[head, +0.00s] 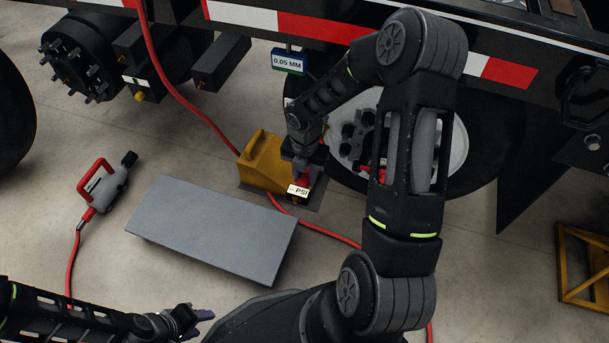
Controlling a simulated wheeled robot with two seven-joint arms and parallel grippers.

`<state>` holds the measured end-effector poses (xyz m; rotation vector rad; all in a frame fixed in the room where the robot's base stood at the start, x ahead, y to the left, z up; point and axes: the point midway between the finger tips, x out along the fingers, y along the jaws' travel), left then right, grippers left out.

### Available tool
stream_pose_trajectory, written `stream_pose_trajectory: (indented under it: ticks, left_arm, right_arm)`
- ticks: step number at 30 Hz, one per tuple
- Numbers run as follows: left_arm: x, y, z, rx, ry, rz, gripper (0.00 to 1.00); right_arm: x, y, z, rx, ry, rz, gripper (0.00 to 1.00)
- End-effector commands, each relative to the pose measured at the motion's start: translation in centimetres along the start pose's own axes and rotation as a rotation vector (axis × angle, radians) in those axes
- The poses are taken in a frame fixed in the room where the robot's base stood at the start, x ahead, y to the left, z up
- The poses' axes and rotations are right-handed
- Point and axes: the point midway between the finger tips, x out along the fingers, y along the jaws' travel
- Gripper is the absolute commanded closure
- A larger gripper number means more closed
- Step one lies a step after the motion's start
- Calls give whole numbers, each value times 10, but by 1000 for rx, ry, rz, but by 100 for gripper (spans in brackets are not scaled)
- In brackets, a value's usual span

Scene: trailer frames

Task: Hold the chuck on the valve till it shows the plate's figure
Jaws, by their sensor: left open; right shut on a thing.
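My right gripper (304,176) is shut on a red chuck (303,183) low in front of the wheel (458,145). A small display (298,191) there reads "-- PSI", with dashes in place of a figure. A red hose (335,236) shows below it and runs off to the right. I cannot make out the valve; my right arm covers much of the wheel's hub. No plate with a pressure figure is readable. My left gripper (197,320) is open and empty at the bottom left, away from the wheel.
A yellow chock (262,158) stands left of my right gripper. A grey slab (212,228) lies in front. A red-handled tool (107,184) lies on the floor at left. A sign (288,61) reading "0.05 MM" hangs under the striped rail. A yellow frame (578,284) stands at right.

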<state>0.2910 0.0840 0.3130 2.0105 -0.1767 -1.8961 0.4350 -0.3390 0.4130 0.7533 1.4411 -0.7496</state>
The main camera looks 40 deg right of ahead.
Motion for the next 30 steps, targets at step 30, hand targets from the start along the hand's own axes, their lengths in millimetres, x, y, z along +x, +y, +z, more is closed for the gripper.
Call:
stream_pose_trajectory:
  ticks: [30]
  left_arm:
    - [-4,2,0,0,0,0,56]
  right_arm:
    - [-1,0,8,1,-1,0,100]
